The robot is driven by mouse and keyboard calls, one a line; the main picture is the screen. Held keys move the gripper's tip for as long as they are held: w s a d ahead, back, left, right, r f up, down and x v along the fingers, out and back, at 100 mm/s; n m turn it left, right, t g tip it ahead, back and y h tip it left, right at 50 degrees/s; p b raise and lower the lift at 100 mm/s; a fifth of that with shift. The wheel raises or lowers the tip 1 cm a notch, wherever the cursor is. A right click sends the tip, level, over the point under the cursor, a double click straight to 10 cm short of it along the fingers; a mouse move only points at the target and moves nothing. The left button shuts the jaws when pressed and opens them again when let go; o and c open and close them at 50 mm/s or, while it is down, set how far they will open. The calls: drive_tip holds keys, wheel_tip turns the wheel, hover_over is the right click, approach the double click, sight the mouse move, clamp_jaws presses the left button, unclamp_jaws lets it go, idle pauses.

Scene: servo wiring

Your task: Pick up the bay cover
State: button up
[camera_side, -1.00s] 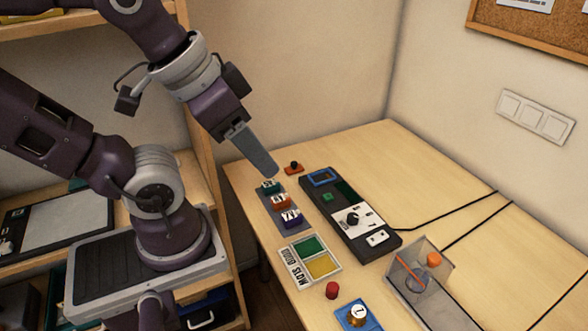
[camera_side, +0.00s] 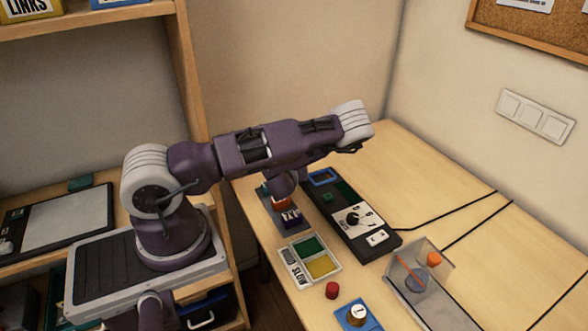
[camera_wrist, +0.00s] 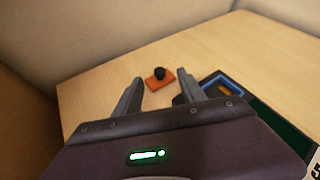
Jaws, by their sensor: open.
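The bay cover looks to be the small orange plate (camera_wrist: 157,84) with a black knob (camera_wrist: 160,73) on top, lying flat on the table in the wrist view. My gripper (camera_wrist: 160,79) is open, and its two fingers show on either side of the plate in that view. The fingers look apart from the plate; I cannot tell the height between them.
The table's back right is clear.

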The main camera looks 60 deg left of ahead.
drive_tip(key=shift+s+a+f+m+t, duration=0.15)
drive_tip(key=shift+f+m, duration=0.15)
drive_tip(key=shift+m, duration=0.2)
drive_tip(key=shift+s+a+f+m+t, duration=0.15)
drive_tip(key=shift+f+m, duration=0.1)
drive_tip(key=shift+m, duration=0.25)
drive_tip(key=shift+a+f+m, duration=0.15)
drive_tip(key=shift+a+m, duration=0.05)
drive_tip(key=shift+m, duration=0.1)
drive_tip(key=x, duration=0.6)
drive_tip(key=shift+w+f, duration=0.35)
drive_tip(key=shift+w, duration=0.1)
clamp_jaws()
